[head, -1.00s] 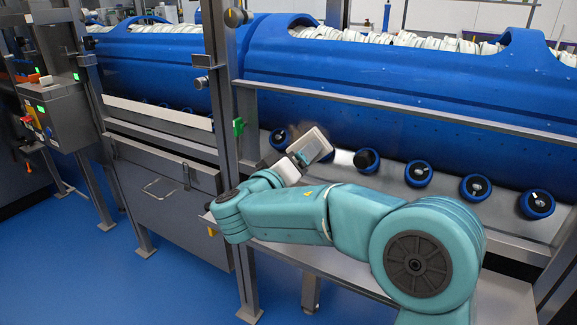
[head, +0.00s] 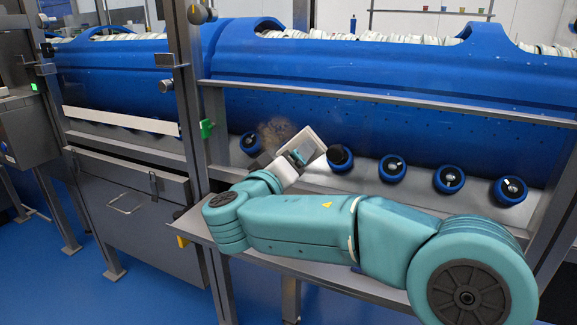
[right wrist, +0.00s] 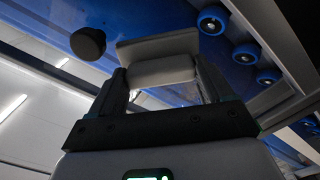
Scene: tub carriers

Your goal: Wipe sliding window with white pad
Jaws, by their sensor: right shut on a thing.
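In the head view, my right gripper (head: 287,165) is shut on the white pad (head: 315,142), a pale rectangular block with a grey-teal patch. The pad is tilted, close in front of the sliding window (head: 400,125), a clear pane in a metal frame. I cannot tell whether it touches the pane. A brown smudge (head: 275,130) shows just left of the pad. In the right wrist view, the pad (right wrist: 160,48) sits between the two fingers of my right gripper (right wrist: 163,82). My left gripper is in neither view.
A big blue tub (head: 400,80) filled with white items stands behind the window. Blue-rimmed rollers (head: 392,168) line its lower side. A metal post (head: 187,100) with a green latch (head: 206,129) stands left. A metal ledge (head: 330,270) runs below my arm.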

